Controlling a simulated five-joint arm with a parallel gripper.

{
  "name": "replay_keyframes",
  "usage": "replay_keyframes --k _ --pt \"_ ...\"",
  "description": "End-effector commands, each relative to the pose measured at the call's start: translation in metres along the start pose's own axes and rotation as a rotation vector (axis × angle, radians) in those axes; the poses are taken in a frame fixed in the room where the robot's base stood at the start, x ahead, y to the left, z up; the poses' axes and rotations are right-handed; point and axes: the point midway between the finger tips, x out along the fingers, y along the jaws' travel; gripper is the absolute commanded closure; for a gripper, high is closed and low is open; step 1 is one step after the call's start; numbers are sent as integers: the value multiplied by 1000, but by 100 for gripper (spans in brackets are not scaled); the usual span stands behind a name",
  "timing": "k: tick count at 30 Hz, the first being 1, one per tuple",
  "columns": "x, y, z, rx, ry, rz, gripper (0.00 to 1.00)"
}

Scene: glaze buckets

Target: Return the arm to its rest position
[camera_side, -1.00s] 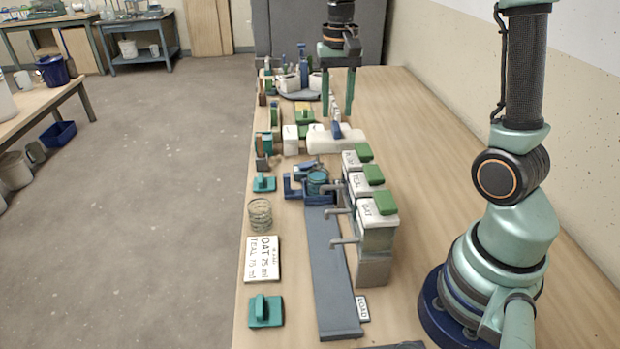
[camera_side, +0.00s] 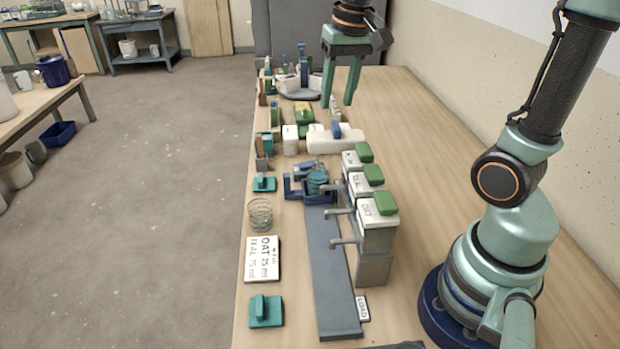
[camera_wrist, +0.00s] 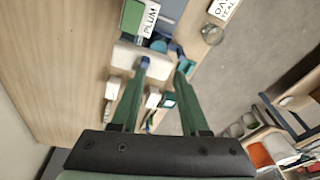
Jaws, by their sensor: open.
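My gripper (camera_side: 340,103) hangs fingers-down above the far part of the bench, its two green fingers apart with nothing between them. In the wrist view my gripper (camera_wrist: 160,78) also shows spread fingers, over the white block with a blue handle. My upper arm leans to the right in the side view. The row of dispensers (camera_side: 377,205), with white labels and green lids, stands between my base and the long grey rail. A teal bucket (camera_side: 317,181) sits in a blue holder at the rail's far end.
A clear glass (camera_side: 260,213), a white recipe card (camera_side: 262,260) and a teal handled block (camera_side: 266,312) line the left bench edge. The white block (camera_side: 335,142) lies beyond the dispensers. Small tools and containers crowd the far left. The bench's right side is clear.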

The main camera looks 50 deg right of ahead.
Motion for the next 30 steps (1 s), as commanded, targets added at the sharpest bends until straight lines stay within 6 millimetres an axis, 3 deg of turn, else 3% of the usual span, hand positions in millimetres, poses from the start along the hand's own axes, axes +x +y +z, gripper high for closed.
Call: replay_keyframes --k 6,12,18,30 --pt "-7 -16 48 -255 154 -63 55" --pt "-2 -22 77 -426 262 -98 55" --pt "2 -24 87 -490 303 -110 55" --pt "2 -24 87 -492 303 -110 55"
